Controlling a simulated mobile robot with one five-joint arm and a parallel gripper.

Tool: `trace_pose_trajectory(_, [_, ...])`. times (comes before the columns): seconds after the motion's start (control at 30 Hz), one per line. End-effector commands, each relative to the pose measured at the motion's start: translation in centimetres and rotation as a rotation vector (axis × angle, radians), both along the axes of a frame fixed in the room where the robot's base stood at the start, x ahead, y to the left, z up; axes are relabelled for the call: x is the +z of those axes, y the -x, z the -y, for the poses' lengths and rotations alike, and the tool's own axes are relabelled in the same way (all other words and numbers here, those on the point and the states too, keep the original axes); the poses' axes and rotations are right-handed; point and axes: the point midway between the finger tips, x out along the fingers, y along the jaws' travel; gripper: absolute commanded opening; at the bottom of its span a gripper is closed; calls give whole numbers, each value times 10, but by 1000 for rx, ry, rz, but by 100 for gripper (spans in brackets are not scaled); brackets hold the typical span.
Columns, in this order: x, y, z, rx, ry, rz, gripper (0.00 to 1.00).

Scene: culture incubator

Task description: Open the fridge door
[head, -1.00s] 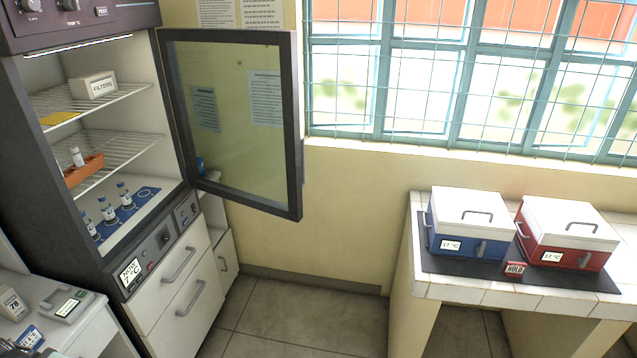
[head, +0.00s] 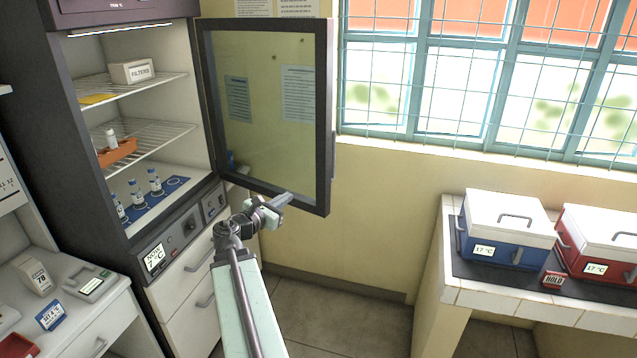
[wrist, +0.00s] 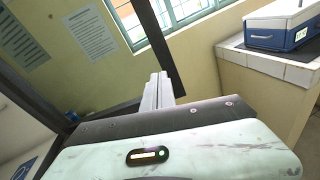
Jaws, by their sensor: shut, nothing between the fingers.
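The fridge door (head: 323,120) is a dark frame around a glass pane, and it stands wide open, swung out to the right of the lit cabinet. The fridge's interior (head: 150,133) shows wire shelves. My gripper (head: 289,199) is in front of the door's lower edge, near its bottom outer corner; I cannot tell whether it touches. In the wrist view my gripper's fingers (wrist: 158,88) are together and empty, with the dark door frame (wrist: 155,45) just behind them.
Inside are a filters box (head: 132,71), an orange rack (head: 117,152) and several vials on a blue mat. A counter at right holds a blue cooler (head: 490,245) and a red cooler (head: 600,270). A white bench (head: 95,330) stands at left. Floor between is clear.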

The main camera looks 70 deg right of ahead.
Motion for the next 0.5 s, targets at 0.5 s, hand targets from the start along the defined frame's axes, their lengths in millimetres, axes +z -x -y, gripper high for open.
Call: trace_pose_trajectory(0.5, [18,33,56,-9,53,-198,0])
